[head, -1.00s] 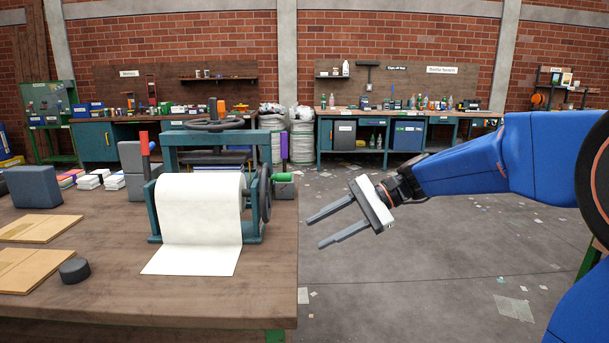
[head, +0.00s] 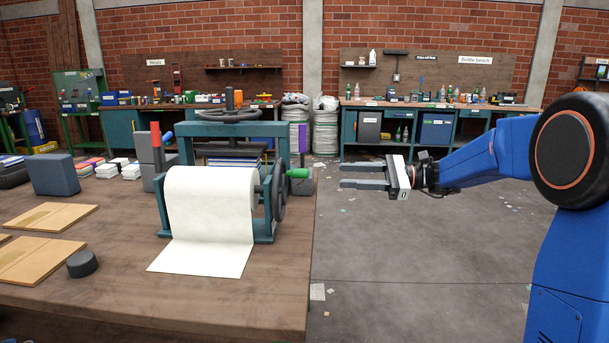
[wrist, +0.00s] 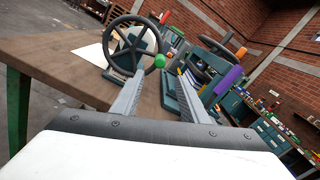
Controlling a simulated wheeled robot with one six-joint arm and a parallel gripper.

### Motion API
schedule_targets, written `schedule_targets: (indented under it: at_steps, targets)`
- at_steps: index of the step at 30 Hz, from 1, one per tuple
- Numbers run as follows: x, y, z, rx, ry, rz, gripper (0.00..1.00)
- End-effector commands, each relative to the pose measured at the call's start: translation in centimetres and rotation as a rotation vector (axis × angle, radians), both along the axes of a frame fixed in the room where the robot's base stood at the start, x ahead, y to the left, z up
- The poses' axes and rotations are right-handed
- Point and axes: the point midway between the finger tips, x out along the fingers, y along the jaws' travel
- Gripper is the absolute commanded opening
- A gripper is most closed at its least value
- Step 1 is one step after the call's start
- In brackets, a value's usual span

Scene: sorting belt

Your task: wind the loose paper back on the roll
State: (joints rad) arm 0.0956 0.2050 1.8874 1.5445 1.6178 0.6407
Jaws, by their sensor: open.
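The paper roll (head: 208,190) sits in a teal stand (head: 264,228) on the wooden table. A loose sheet of paper (head: 203,259) hangs from its front and lies flat on the tabletop. On the stand's right side is a dark hand wheel (head: 279,192) with a green handle (head: 298,173). In the wrist view the spoked wheel (wrist: 112,50) and green knob (wrist: 160,61) show beyond the fingers, with part of the white paper (wrist: 90,54) behind. My gripper (head: 342,175) is open and empty, to the right of the green handle and apart from it, past the table's edge.
A press with a hand wheel (head: 230,115) stands behind the roll. A purple handle (head: 303,138) rises near the green one. A black puck (head: 82,263) and cardboard sheets (head: 42,258) lie left. Open floor (head: 420,270) lies right of the table.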

Motion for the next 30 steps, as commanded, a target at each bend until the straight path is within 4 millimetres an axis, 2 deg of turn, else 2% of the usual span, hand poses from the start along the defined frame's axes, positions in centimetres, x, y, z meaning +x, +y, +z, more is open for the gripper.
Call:
schedule_targets:
  at_steps: [3, 18, 24, 30]
  targets:
    - [0.0, 2.3, 0.0, 0.0, 0.0, 0.002, 0.4]
    - [0.3, 10.8, -0.1, -0.001, 0.001, 0.003, 0.4]
    - [0.5, 12.7, -0.1, 0.0, 0.001, 0.001, 0.4]
    - [0.5, 13.2, 0.0, 0.0, 0.0, 0.0, 0.4]
